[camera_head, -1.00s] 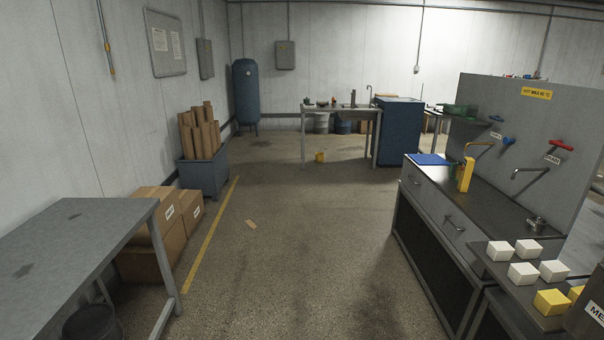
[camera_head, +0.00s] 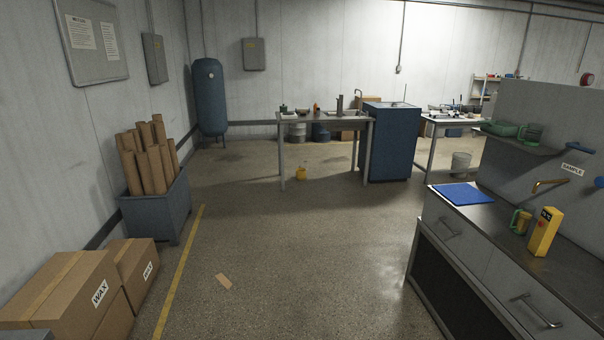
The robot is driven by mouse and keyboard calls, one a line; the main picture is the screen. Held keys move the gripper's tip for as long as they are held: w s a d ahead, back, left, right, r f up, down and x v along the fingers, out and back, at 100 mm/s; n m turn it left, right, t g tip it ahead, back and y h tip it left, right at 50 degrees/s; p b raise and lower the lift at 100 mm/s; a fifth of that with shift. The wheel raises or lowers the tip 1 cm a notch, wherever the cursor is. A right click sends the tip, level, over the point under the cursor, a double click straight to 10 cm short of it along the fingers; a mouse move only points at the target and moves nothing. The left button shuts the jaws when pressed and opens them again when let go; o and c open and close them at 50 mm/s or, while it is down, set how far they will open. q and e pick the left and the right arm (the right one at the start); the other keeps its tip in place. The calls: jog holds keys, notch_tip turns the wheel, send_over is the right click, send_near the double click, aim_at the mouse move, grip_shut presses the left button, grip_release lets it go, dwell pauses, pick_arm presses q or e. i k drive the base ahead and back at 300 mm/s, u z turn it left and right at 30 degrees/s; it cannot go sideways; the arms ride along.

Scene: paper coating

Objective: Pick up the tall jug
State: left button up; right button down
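On the far table (camera_head: 325,119), a tall, narrow dark vessel (camera_head: 339,104) stands upright near the right end. It may be the tall jug, but it is too small to tell. On the right counter (camera_head: 490,213), a small green and yellow jug (camera_head: 521,222) stands beside a taller yellow box-like container (camera_head: 544,232). A green handled vessel (camera_head: 530,132) sits on the shelf above. Neither of my grippers is in view.
A blue cabinet (camera_head: 390,142) stands right of the far table. Wax boxes (camera_head: 75,295) and a bin of rolls (camera_head: 155,210) line the left.

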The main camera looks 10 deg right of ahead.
aim_at(523, 220)
jog(key=z, duration=0.4)
jog(key=i, duration=1.2)
jog(key=z, duration=1.75)
jog(key=i, duration=1)
jog(key=z, duration=0.95)
